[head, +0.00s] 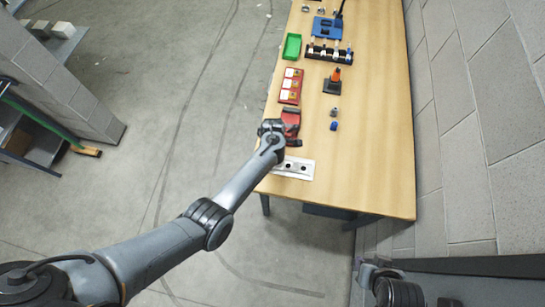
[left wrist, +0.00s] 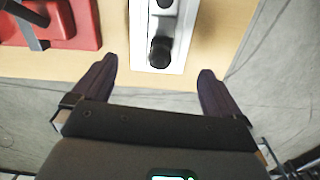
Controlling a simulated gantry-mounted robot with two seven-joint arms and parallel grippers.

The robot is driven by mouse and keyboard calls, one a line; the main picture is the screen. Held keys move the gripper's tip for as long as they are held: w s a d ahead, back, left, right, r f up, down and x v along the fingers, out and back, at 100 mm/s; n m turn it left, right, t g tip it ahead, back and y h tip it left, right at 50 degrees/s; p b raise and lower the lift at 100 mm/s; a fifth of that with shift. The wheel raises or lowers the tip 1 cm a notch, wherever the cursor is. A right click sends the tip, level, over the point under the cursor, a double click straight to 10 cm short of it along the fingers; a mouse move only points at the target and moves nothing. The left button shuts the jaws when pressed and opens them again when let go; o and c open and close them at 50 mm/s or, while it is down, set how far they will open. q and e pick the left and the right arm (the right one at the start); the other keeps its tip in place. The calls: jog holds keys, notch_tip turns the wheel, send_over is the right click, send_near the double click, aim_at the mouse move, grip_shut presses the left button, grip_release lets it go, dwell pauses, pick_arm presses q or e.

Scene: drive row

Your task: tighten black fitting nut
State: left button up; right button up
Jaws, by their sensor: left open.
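A black fitting nut (left wrist: 160,52) stands on a white plate (left wrist: 143,40) in the left wrist view, between and slightly beyond my open fingertips. My left gripper (left wrist: 157,70) is open and empty, with one dark finger on each side of the nut and no visible contact. In the head view the white plate (head: 308,162) lies at the near left corner of the table with dark round fittings on it. My left arm's end covers the spot just left of and above it, and its fingers are hard to make out. My right gripper is not clearly in view; only dark arm parts show at bottom right.
A red device (head: 291,119) sits close beyond the plate, also at the left wrist view's upper left (left wrist: 75,22). Farther along the wooden table (head: 375,170) are a red tray (head: 291,86), a green bin (head: 292,46) and a blue fixture (head: 327,28). The table's right side is clear.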

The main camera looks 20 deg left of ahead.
pick_arm(q)
jog(key=shift+f, duration=0.1)
jog(key=shift+f+b, duration=1)
jog(key=shift+f, duration=0.05)
jog(key=shift+c, duration=0.3)
jog(key=shift+c, duration=1.3)
jog(key=c, duration=1.3)
jog(key=shift+o, duration=0.2)
